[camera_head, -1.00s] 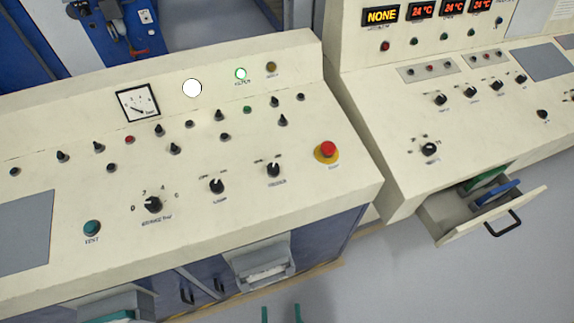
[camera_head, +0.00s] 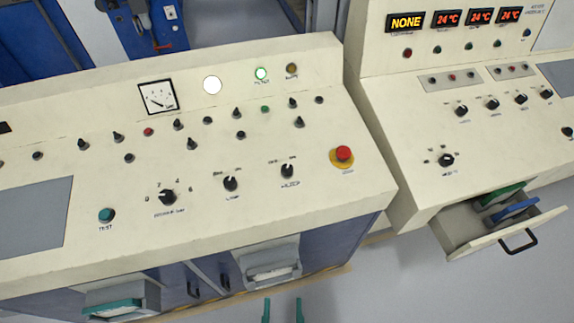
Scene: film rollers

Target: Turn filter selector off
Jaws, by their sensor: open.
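The cream control console (camera_head: 330,215) has a row of black rotary knobs along its front. One knob (camera_head: 287,171) sits left of the red emergency button, with a label too blurred to read surely. Another knob (camera_head: 230,184) sits left of it, and a numbered knob (camera_head: 167,197) further left. I cannot tell surely which is the filter selector. A green-ringed lamp (camera_head: 261,74) on the back panel is lit. My gripper (camera_head: 283,311) shows only as two green fingertips at the bottom edge, apart and empty, in front of and below the console and touching nothing.
A red mushroom button (camera_head: 343,154) on a yellow base stands near the right knob. A second console (camera_head: 400,150) stands at right, with an open drawer (camera_head: 490,232) sticking out. Grey boxes (camera_head: 270,264) protrude from the console front. Grey floor (camera_head: 390,295) is clear at bottom right.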

